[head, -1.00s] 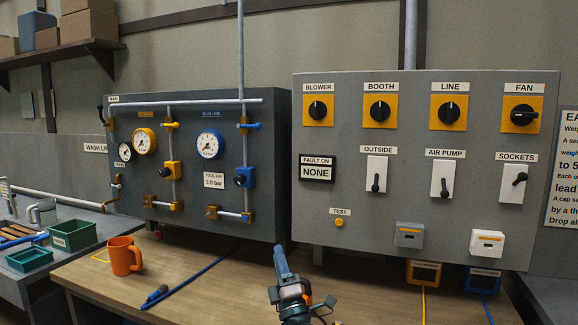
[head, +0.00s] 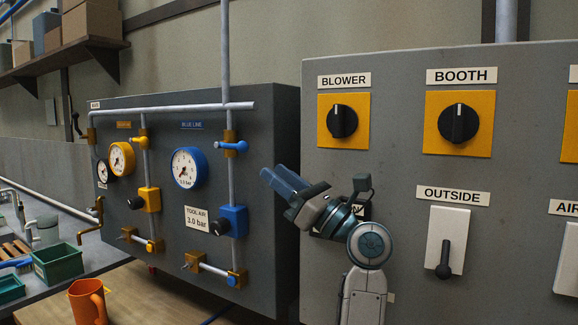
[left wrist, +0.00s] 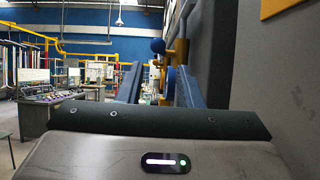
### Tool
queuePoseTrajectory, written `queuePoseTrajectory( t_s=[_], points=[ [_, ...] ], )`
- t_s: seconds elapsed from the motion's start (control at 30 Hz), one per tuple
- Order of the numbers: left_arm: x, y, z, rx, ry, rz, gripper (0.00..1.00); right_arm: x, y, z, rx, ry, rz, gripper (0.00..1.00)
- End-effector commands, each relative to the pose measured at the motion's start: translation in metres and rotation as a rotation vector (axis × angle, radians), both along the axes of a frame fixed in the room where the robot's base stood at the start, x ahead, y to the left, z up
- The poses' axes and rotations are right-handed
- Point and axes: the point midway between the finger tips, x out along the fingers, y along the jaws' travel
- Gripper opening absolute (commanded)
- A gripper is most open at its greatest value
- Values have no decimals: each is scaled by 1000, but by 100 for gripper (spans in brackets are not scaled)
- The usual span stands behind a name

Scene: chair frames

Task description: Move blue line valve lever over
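The blue line valve lever (head: 234,146) is a short blue handle on the grey vertical pipe, right of the blue gauge (head: 188,168). My right gripper is out of view.
Below the lever is a blue regulator (head: 232,220) with a black knob. A yellow valve lever (head: 139,142) is on the pipe further left. The grey switch panel (head: 400,180) stands close beside my left arm. An orange mug (head: 87,302) is on the bench.

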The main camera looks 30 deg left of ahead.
Motion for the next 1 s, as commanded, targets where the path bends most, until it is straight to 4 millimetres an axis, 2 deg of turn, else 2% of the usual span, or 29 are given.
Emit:
queuePoseTrajectory(
  t_s=[0.07,0.27,0.67,0.7,0.8,1.0],
  points=[
    [-1,3,4,-6,-7,-1,33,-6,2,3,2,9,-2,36],
    [0,19,18,-4,-8,0,33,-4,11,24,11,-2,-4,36],
    [4,71,50,-1,-5,2,33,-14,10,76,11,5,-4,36],
    [5,70,42,-4,-5,-2,27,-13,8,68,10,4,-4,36],
    [4,69,40,-4,-5,-2,10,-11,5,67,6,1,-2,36],
    [4,69,40,-5,-6,-1,10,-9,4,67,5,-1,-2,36]
  ],
)
